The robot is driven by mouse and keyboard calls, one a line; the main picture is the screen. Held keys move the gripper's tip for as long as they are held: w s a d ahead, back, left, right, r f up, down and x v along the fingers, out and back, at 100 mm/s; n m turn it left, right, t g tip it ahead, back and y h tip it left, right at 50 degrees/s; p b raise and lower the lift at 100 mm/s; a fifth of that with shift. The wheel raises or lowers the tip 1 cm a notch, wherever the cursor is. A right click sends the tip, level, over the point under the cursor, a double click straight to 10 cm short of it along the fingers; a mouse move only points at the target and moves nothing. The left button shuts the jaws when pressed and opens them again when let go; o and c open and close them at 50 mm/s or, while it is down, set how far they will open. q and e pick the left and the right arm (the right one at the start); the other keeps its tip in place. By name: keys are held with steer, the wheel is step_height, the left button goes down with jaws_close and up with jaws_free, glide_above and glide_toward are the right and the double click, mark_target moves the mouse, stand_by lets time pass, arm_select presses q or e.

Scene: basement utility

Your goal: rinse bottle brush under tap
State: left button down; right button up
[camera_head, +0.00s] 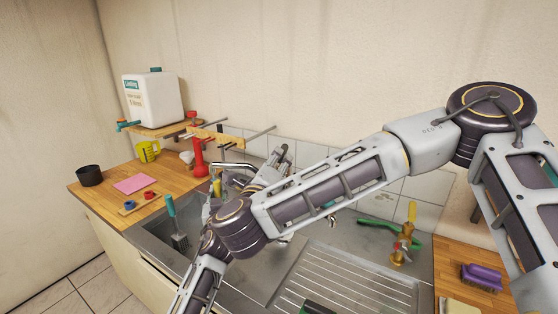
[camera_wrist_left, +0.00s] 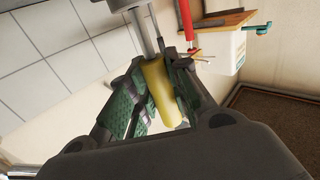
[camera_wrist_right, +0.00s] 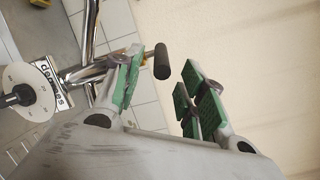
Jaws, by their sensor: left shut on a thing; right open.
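In the left wrist view my left gripper (camera_wrist_left: 157,92) is shut on a yellow handle, which I take to be the bottle brush (camera_wrist_left: 161,88). A grey shaft runs up beside it; no bristles can be made out. In the head view a small yellow patch (camera_head: 217,187) shows beside the tap; my arm hides most of this gripper. The chrome tap (camera_head: 233,167) arches over the sink. My right gripper (camera_wrist_right: 160,78) is open. The black-ended tap lever (camera_wrist_right: 162,61) shows between its fingers in the right wrist view; contact cannot be told.
The steel sink (camera_head: 160,228) holds a teal-handled brush (camera_head: 178,232). A ribbed drainboard (camera_head: 345,285) lies to the right, with a brass tap (camera_head: 403,245) and green hose behind. A purple brush (camera_head: 482,277) sits far right. A wooden shelf (camera_head: 165,130) carries a white jug (camera_head: 153,98).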

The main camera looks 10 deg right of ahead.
steer(key=shift+v, duration=3)
steer(key=shift+f, duration=0.1)
steer(key=shift+f, duration=0.1)
